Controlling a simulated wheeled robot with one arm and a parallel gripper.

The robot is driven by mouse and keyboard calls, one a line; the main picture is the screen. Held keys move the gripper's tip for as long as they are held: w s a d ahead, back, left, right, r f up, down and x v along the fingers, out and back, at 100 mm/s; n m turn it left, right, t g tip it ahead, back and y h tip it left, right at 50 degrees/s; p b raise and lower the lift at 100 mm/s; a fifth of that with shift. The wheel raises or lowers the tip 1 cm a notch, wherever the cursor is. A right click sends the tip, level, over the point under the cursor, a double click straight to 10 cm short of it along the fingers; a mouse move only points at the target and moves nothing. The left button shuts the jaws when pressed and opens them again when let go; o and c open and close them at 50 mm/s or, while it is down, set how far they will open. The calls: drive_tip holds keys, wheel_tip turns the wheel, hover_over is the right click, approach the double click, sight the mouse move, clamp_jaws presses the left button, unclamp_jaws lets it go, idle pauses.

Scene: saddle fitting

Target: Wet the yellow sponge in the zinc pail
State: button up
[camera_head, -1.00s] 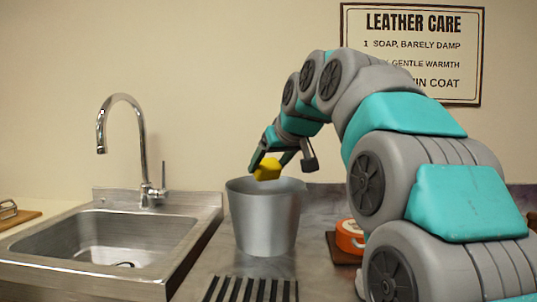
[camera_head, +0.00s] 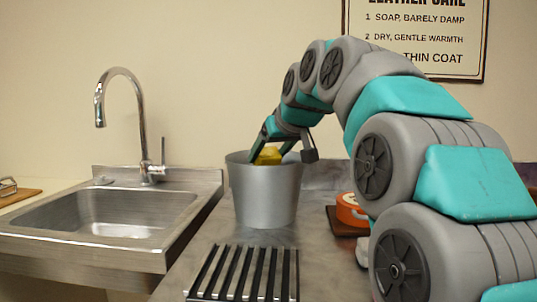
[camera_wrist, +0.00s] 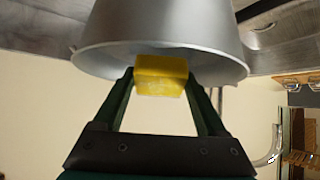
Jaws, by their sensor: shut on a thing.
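The yellow sponge (camera_head: 268,155) is at the mouth of the zinc pail (camera_head: 265,198), its lower part hidden behind the near rim. My gripper (camera_head: 277,150) is shut on the sponge and reaches down from the upper right. In the wrist view the sponge (camera_wrist: 161,76) sits between the two fingers (camera_wrist: 161,90), with the grey pail (camera_wrist: 160,28) beyond it. The pail stands upright on the counter. The water inside it is not visible, and I cannot tell whether the sponge touches any.
A steel sink (camera_head: 95,215) with a tall tap (camera_head: 138,115) lies left of the pail. A slatted rack (camera_head: 245,273) lies in front of the pail. An orange round tin (camera_head: 350,210) on a dark board is to the right. A sign (camera_head: 415,40) hangs behind.

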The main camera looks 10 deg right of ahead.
sight(269, 152)
drive_tip(key=shift+r, duration=0.1)
drive_tip(key=shift+r+p, duration=1.4)
drive_tip(key=shift+r, duration=2.15)
